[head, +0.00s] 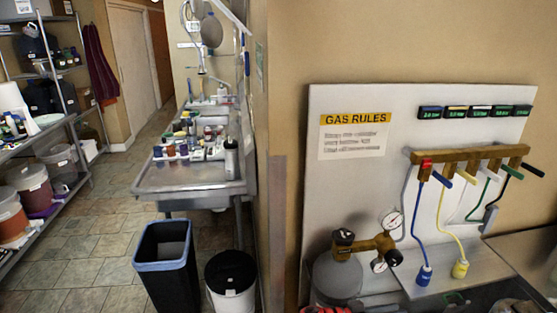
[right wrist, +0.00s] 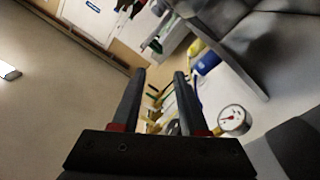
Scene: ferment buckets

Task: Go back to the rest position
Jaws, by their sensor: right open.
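My right gripper (right wrist: 160,76) shows only in the right wrist view. Its two dark fingers are parallel and apart, with nothing between the tips. That view is tilted; behind the fingers are parts of the gas panel, and a round gauge (right wrist: 234,120) is just right of the right finger. The head view shows neither gripper. My left gripper is in no view.
A gas board (head: 395,200) with a brass manifold (head: 470,158), hoses and gauges stands at the right. A cluttered steel sink bench (head: 190,185) is at centre-left. A blue-rimmed bin (head: 170,275) and a black-lidded bucket (head: 230,275) stand before it. Shelves line the left; tiled floor lies between.

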